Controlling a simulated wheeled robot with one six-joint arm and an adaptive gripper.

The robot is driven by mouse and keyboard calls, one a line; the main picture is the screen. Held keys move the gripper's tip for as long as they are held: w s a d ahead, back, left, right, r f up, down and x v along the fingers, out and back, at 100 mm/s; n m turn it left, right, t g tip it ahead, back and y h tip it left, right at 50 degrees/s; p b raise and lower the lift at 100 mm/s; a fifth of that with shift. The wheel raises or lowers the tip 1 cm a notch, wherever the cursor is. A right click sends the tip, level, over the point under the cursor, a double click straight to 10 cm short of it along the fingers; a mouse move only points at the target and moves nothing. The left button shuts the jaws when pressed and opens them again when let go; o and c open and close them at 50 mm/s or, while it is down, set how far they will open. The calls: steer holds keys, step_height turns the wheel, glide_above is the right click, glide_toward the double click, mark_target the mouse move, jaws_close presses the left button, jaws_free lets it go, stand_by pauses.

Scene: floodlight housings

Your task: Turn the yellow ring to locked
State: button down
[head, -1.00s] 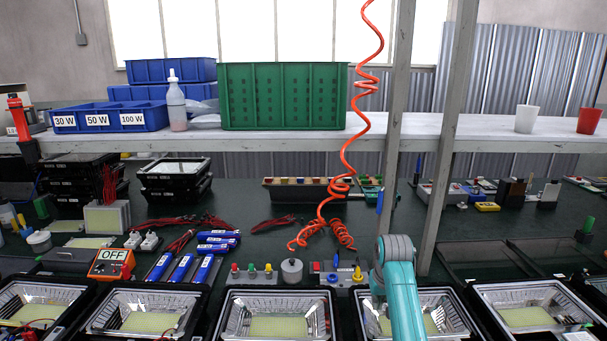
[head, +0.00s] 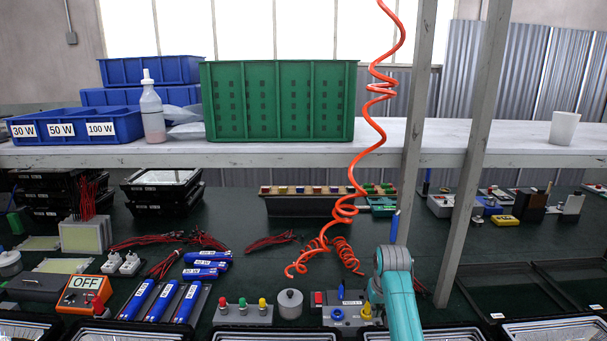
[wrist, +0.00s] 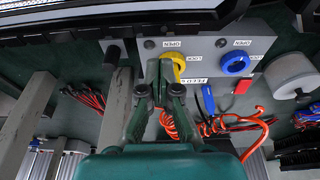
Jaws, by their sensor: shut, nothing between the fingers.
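The yellow ring (wrist: 173,62) sits on a grey panel (wrist: 205,48) in the wrist view, partly hidden by my gripper. It also shows in the head view (head: 366,311), left of my arm. My gripper (wrist: 160,68) is shut and empty, with its fingertips at the ring's left edge; I cannot tell whether they touch it. OPEN and LOCK labels stand upside down by the ring in the wrist view. The ring's exact setting is unclear. A blue ring (wrist: 236,62) sits beside it on the same panel, with its own OPEN and LOCK labels.
A red block (wrist: 243,87), a blue handle (wrist: 208,98) and a grey round knob (wrist: 288,76) are close by. A coiled orange hose (head: 350,195) hangs down behind the panel. A shelf post (head: 465,160) stands right of my arm. Black trays (head: 553,328) line the front edge.

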mark_target(373, 324)
steer(key=shift+s+x, duration=0.2)
steer(key=shift+x, duration=0.65)
steer(key=shift+s+x, duration=0.2)
steer(key=shift+x, duration=0.65)
steer(key=shift+s+a+f, duration=0.1)
steer(key=shift+a, duration=0.65)
steer(key=shift+a, duration=0.7)
steer(key=shift+s+a, duration=0.15)
steer(key=shift+s, duration=0.1)
steer(key=shift+w+v, duration=0.25)
steer(key=shift+v, duration=0.75)
steer(key=shift+w+v, duration=0.25)
steer(key=shift+v, duration=0.7)
steer(key=shift+w+v, duration=0.2)
steer(key=shift+v, duration=0.8)
steer(key=d, duration=0.2)
steer(key=d+r, duration=0.1)
steer(key=shift+w+d+r, duration=0.1)
steer(key=shift+w+d, duration=0.05)
steer(key=shift+w, duration=0.15)
steer(key=shift+s+f+x, duration=0.1)
steer(key=shift+s+x, duration=0.15)
steer(key=shift+x, duration=0.85)
steer(key=shift+s+f+x, duration=0.1)
steer(key=shift+s+x, duration=0.2)
steer(key=shift+x, duration=0.85)
steer(key=shift+s+x, duration=0.25)
steer(key=shift+x, duration=0.85)
